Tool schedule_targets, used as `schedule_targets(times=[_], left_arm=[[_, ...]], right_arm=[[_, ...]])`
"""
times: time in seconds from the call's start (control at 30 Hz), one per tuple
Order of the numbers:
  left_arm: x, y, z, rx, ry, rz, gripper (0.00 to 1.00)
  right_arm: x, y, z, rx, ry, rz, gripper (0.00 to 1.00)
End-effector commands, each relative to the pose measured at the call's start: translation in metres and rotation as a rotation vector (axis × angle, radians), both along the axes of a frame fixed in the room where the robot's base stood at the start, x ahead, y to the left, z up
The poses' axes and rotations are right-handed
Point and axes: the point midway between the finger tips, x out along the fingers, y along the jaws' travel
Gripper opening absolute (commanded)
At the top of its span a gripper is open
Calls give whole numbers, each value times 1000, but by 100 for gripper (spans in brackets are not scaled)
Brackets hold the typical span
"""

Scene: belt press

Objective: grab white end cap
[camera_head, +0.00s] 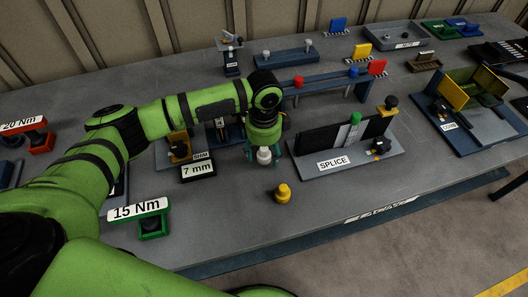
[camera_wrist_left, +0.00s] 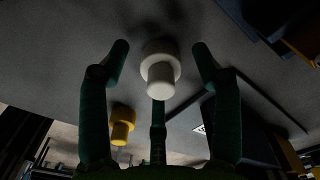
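The white end cap (camera_head: 264,156) stands on the grey bench top, directly below my left gripper (camera_head: 265,146). In the left wrist view the white end cap (camera_wrist_left: 159,68) shows a wide round base and a narrower knob, between the spread fingers of my left gripper (camera_wrist_left: 161,62). Dark gaps show on both sides of the cap, so the fingers are open and apart from it there. A third finger shows below the cap in that view; I cannot tell if it touches. My right gripper is not in view.
A yellow end cap (camera_head: 283,193) stands nearby on the bench, towards the front edge. The SPLICE fixture (camera_head: 345,148) is close on the right. The 7 mm sign (camera_head: 198,170) is on the left. The bench front is mostly clear.

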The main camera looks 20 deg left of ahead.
Motion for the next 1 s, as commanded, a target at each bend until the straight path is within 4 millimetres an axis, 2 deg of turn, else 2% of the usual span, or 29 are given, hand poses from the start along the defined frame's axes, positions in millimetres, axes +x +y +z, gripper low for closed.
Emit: schedule_targets(times=[0.03,0.1,0.13,0.33,0.57,0.67,0.87,1.0], left_arm=[[0,0,0,0,0,0,41],[0,0,0,0,0,0,16],[0,0,0,0,0,0,14],[0,0,0,0,0,0,14],[0,0,3,-1,-1,0,14],[1,0,11,-2,-3,0,14],[1,-2,43,-2,-5,-2,14],[-6,-38,60,-7,-4,-7,14]], right_arm=[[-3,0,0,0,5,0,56],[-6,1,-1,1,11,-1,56],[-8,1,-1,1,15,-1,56],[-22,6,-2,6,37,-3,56],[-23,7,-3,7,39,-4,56],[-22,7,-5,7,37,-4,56],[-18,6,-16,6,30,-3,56],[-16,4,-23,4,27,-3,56]])
